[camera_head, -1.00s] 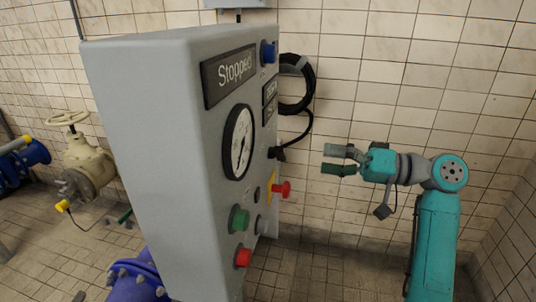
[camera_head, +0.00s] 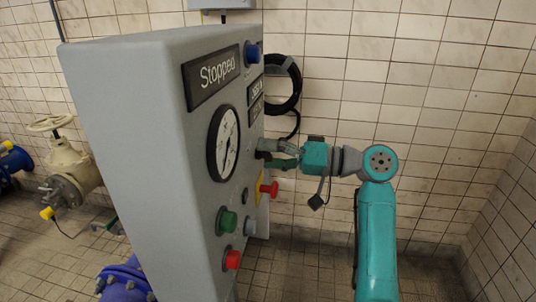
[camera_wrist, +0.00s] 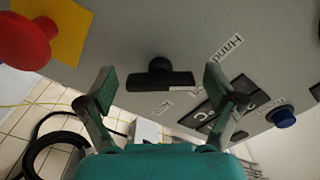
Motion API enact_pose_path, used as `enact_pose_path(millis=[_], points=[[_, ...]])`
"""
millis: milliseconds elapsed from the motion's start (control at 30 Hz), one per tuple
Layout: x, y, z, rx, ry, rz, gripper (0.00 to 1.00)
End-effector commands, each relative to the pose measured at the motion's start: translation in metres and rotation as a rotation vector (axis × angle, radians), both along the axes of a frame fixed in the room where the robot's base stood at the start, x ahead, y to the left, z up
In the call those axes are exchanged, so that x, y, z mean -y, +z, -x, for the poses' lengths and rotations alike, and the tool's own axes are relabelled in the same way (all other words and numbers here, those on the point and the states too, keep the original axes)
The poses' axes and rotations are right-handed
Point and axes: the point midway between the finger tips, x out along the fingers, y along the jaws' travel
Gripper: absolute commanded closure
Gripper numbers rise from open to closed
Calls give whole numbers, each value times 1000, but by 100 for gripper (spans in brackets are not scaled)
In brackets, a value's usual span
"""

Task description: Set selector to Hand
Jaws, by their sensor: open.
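The selector is a black knob with a bar handle (camera_wrist: 160,78), on the grey panel face in the wrist view. A white label reading "Hand" (camera_wrist: 228,48) sits to its right, and another small label (camera_wrist: 162,107) lies below it. My gripper (camera_wrist: 160,88) is open, with one finger on each side of the bar and visible gaps between. In the head view my gripper (camera_head: 276,154) is close to the panel's right face, at the selector's height. There the fingers largely hide the selector.
The grey control cabinet (camera_head: 130,150) carries a gauge (camera_head: 224,143), a "Stopped" sign (camera_head: 212,72), a blue knob (camera_head: 253,54), green (camera_head: 227,221) and red (camera_head: 232,260) buttons. A red emergency button on yellow (camera_head: 268,189) protrudes just below my gripper. A coiled black cable (camera_head: 290,85) hangs behind.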

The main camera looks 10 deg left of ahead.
Motion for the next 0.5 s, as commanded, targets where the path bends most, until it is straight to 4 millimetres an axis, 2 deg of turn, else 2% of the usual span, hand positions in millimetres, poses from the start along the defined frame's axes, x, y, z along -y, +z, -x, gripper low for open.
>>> enact_pose_path(millis=[33, 67, 200, 300, 500], points=[[0, 0, 0, 0, 0, 0, 8], [0, 0, 0, 0, 0, 0, 13], [0, 0, 0, 0, 0, 0, 48], [0, 0, 0, 0, 0, 0, 69], [0, 0, 0, 47, 1, 2, 69]])
